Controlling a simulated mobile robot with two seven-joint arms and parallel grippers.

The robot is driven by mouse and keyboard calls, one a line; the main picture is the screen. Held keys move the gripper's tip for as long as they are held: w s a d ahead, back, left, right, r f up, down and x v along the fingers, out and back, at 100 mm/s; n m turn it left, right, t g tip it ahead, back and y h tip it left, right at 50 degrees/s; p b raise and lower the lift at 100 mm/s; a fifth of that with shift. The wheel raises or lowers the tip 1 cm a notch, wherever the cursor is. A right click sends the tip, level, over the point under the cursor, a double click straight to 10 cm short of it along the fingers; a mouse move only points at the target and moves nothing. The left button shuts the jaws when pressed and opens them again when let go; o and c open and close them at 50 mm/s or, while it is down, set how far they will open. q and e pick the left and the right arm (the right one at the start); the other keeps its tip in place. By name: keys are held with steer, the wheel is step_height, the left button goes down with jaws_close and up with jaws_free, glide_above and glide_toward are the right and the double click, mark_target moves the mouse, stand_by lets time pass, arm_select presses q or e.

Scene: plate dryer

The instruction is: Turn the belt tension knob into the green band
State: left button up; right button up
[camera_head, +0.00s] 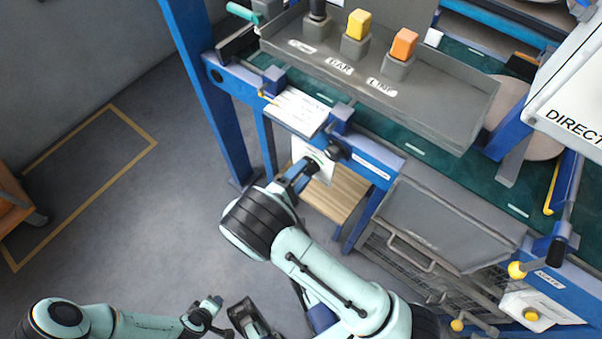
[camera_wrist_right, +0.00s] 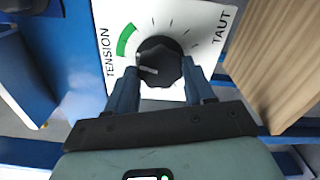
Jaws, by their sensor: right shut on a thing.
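The belt tension knob (camera_wrist_right: 160,62) is black and ridged, on a white dial plate (camera_wrist_right: 205,18) marked TENSION and TAUT, seen in the right wrist view. Its white pointer line points left and slightly up. The green band (camera_wrist_right: 126,40) is at the dial's upper left, and the pointer lies below it, outside the band. My right gripper (camera_wrist_right: 162,88) is shut on the knob, one finger on each side. In the head view my right gripper (camera_head: 307,170) reaches the dial plate (camera_head: 325,174) under the blue beam. My left gripper (camera_head: 214,316) is low in the head view, away from the dial; its opening is unclear.
A wooden board (camera_wrist_right: 280,60) is close to the right of the dial. A wire basket (camera_head: 410,265) is to the lower right. Open floor lies to the left.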

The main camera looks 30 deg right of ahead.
arm_select(q)
steer(key=shift+r, duration=0.1)
arm_select(e)
steer(key=shift+m, duration=1)
steer(key=shift+a, duration=0.1)
steer(key=o, duration=1)
steer(key=shift+o, duration=0.2)
arm_select(q)
steer(key=shift+s+d+r+g+p, duration=0.15)
steer(key=shift+s+d+r+p, duration=0.2)
steer(key=shift+s, duration=0.15)
steer(key=shift+s+d+r+g+p, duration=0.2)
steer(key=shift+s+r+p, duration=0.1)
steer(key=shift+s, duration=0.2)
arm_select(e)
steer(key=v, duration=1.3)
steer(key=shift+s+a+r, duration=0.1)
steer(key=shift+a, duration=0.05)
